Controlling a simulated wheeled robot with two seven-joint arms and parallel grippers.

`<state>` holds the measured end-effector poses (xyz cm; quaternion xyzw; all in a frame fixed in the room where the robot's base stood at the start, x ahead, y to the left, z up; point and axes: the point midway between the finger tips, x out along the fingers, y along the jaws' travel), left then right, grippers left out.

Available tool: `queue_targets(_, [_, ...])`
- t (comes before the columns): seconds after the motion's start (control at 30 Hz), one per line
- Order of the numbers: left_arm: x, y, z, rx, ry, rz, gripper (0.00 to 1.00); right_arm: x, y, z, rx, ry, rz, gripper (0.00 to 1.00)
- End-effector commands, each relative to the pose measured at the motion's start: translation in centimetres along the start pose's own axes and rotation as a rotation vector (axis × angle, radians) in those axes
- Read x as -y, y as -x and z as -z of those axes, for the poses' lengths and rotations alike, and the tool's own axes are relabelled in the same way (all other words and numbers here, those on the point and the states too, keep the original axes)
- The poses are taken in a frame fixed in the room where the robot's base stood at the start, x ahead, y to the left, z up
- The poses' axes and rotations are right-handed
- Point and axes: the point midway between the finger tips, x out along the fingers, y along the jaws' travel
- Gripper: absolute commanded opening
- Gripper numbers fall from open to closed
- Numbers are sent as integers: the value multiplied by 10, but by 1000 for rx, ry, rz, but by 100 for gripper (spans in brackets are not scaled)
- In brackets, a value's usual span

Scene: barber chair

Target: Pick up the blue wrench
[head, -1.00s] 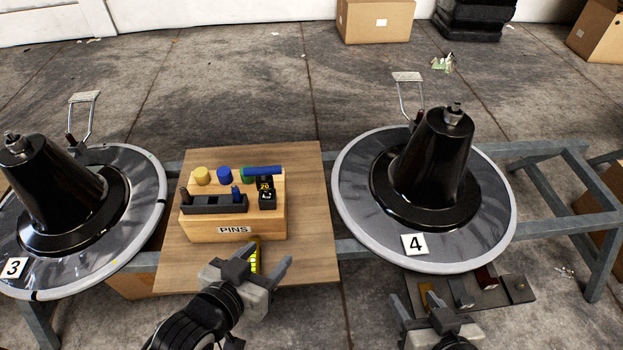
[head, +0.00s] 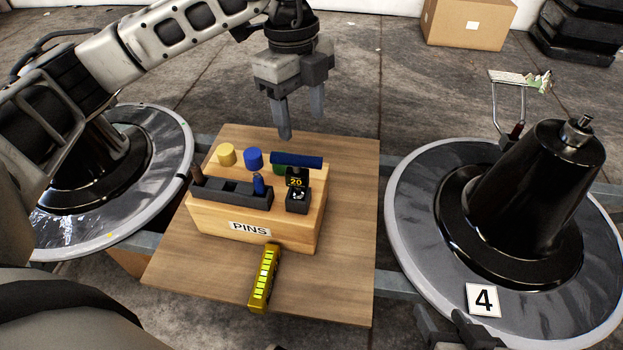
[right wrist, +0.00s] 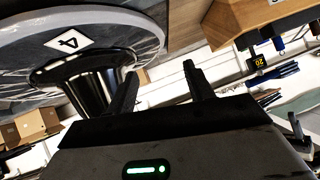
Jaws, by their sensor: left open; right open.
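The blue wrench appears to be the tool with a dark blue bar (head: 297,160) lying crosswise above a black piece marked 20, at the right end of the wooden PINS block (head: 285,232). It stands in or on a black holder. My left gripper (head: 301,125) hangs open and empty, fingers down, just behind and above the blue bar, apart from it. My right gripper (head: 452,330) is at the bottom edge, beside disc 4, partly cut off. Its open, empty fingers show in the right wrist view (right wrist: 160,75), where the 20 piece (right wrist: 258,62) is at right.
The block stands on a wooden board (head: 345,270). A yellow level-like tool (head: 264,278) leans at its front. Yellow (head: 227,155) and blue (head: 253,159) caps and a black slotted rack (head: 225,193) are on the block. Disc 4 (head: 410,225) with a black cone stands right.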

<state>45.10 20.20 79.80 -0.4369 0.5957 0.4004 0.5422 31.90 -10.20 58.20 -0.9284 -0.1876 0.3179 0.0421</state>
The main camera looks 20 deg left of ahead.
Motion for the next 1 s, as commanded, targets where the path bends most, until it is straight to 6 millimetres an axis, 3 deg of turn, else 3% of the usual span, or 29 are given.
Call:
queue_targets(0.03, [0, -2, -12, 47, 40, 4, 56, -1, -7, -8, 6, 1, 6, 52])
queue_targets(0.17, [-1, -5, -24, 94, 88, 2, 56, 1, -9, -8, 4, 1, 14, 52])
queue_targets(0.6, [-1, -90, -31, 92, 86, 0, 56, 8, -6, 4, -92, 12, 37, 52])
queue_targets(1.0, [2, -121, -33, 90, 84, 1, 56, 9, -7, 6, -130, 11, 43, 52])
